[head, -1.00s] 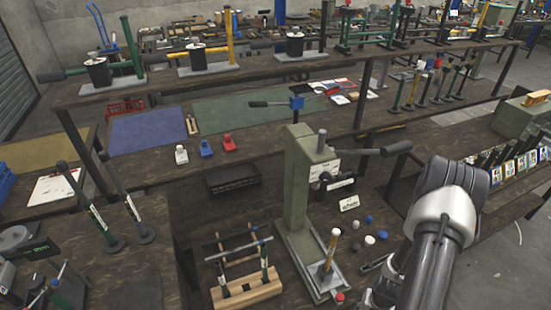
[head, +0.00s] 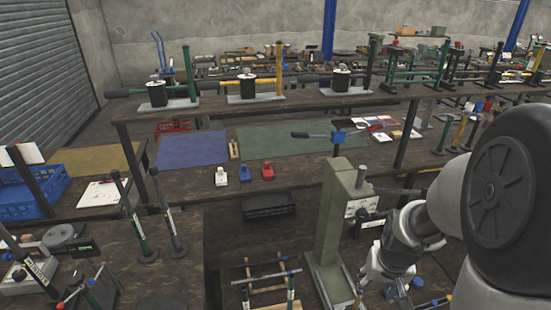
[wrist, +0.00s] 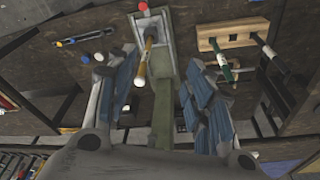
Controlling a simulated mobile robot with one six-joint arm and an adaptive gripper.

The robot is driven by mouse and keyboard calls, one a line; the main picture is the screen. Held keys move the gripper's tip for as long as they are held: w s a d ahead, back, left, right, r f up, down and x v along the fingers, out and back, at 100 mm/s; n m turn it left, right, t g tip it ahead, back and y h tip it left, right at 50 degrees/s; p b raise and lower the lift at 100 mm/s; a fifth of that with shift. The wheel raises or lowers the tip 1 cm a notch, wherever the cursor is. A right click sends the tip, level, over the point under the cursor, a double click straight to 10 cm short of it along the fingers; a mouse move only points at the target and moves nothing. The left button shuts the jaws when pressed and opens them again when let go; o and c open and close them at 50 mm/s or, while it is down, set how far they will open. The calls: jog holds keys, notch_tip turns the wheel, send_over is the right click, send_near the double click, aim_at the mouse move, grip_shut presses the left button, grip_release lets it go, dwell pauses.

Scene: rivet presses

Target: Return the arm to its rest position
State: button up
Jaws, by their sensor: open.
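My arm (head: 400,240) fills the right side of the head view, its large dark joint close to the camera. My gripper (wrist: 150,75) shows in the wrist view with its blue-padded fingers spread apart and nothing between them in its grasp. In the wrist view, a press base (wrist: 168,42) with an upright yellow, white-topped rod (wrist: 147,58) lies beyond the fingers. The grey-green press column (head: 338,215) stands left of my arm in the head view, where the arm hides part of its bench. The fingers are not clear in the head view.
A wooden rack with tools (wrist: 232,34) sits beside the press base. A black tray (head: 268,205), white, blue and red small blocks (head: 244,173) and a blue crate (head: 30,195) lie to the left. Several lever presses (head: 250,88) line the rear shelf.

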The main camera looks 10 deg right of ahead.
jog(key=s+a+r+n+t+y, duration=0.1)
jog(key=s+a+r+n, duration=0.3)
jog(key=s+a+r, duration=0.9)
notch_tip(320, 180, up, 4)
jog(key=shift+a+r+t, duration=0.2)
jog(key=shift+a+t, duration=0.6)
jog(key=shift+a, duration=0.45)
